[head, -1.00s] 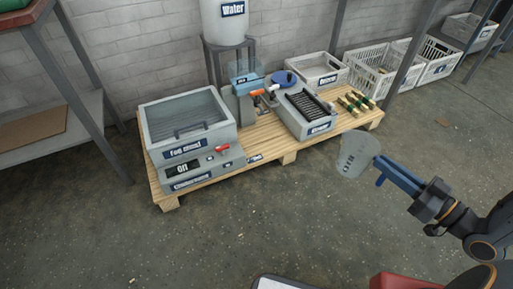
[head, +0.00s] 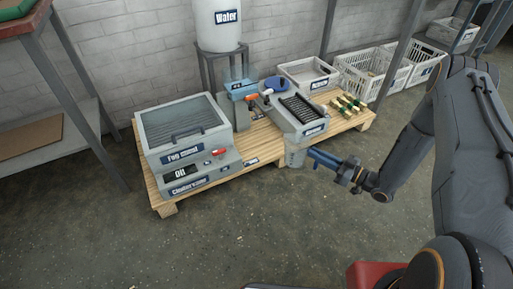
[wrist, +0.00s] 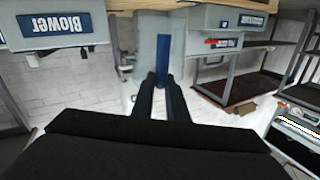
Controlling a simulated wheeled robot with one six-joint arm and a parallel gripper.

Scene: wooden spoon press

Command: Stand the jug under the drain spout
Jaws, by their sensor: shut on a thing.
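The jug (head: 296,156) is a grey, see-through vessel with a blue handle (head: 322,157). In the head view it is in front of the pallet's front edge, below the machine labelled Blower (head: 303,108). My gripper (head: 347,171) is shut on the blue handle from the right. In the upside-down wrist view the fingertips (wrist: 161,84) close on the handle, with the jug's pale body (wrist: 145,40) behind it. I cannot make out the drain spout clearly. I cannot tell whether the jug touches anything below.
A wooden pallet (head: 225,179) carries the fog mist box (head: 187,123), the Blower machine, a tray (head: 310,72) and brass-coloured pieces with green parts (head: 347,103). A water tank (head: 219,30) stands behind. White crates (head: 365,73) line the wall. The floor in front is clear.

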